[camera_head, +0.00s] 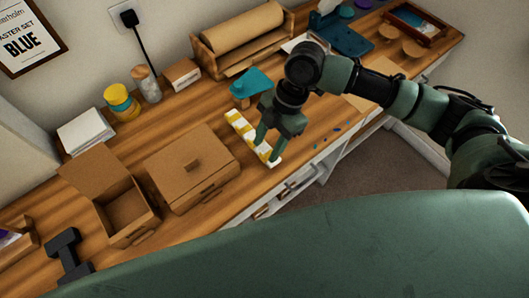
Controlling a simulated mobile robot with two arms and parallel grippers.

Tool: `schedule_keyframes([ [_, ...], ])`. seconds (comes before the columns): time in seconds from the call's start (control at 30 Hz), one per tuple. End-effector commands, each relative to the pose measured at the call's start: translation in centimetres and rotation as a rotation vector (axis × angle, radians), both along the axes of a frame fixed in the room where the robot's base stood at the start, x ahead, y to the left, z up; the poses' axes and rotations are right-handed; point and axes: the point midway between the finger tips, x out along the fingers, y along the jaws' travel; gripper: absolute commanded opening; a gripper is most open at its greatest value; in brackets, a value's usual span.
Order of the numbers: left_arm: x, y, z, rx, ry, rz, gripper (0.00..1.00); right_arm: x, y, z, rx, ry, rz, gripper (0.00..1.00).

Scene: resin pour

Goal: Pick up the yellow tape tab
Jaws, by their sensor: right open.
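A strip with yellow and white bands (238,124) lies on the wooden desk, right of the closed cardboard box. The yellow bands look like tape tabs, but a single tab cannot be picked out clearly. My right gripper (267,148) points down over the near end of this strip. Its two green fingers are apart, and no object shows held between them. The fingers and wrist hide part of the strip. Whether the fingertips touch it cannot be told. My left gripper is not in view.
A closed cardboard box (190,167) and an open one (125,212) stand left of the strip. A teal object (252,82) stands behind it. Small blue bits (338,129) lie to the right near the desk's front edge. A yellow jar (121,101) stands by the wall.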

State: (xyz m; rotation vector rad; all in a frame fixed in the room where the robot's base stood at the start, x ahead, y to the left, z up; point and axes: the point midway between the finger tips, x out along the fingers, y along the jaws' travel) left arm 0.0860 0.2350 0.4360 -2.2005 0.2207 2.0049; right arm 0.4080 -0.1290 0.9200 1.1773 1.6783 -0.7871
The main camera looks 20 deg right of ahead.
Motion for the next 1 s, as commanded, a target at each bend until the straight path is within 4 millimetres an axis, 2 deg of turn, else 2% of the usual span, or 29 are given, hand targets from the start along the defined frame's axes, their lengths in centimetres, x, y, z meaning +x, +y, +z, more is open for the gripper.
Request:
schedule_keyframes([
  [0.2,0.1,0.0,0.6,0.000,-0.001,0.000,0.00,-0.3,0.8,-2.2,0.000,-0.001,0.002,0.45],
  [0.43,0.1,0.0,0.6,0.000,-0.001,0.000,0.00,-0.3,0.9,-2.4,0.000,-0.002,0.001,0.45],
  [0.47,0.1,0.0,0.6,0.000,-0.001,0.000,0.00,-0.3,0.9,-2.4,0.000,-0.002,0.001,0.40],
  [0.6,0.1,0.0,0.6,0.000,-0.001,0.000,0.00,-0.3,0.9,-2.3,0.000,-0.002,0.001,0.01],
  [1.0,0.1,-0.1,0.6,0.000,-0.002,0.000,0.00,-0.3,0.8,-2.3,0.000,-0.002,0.001,0.00],
])
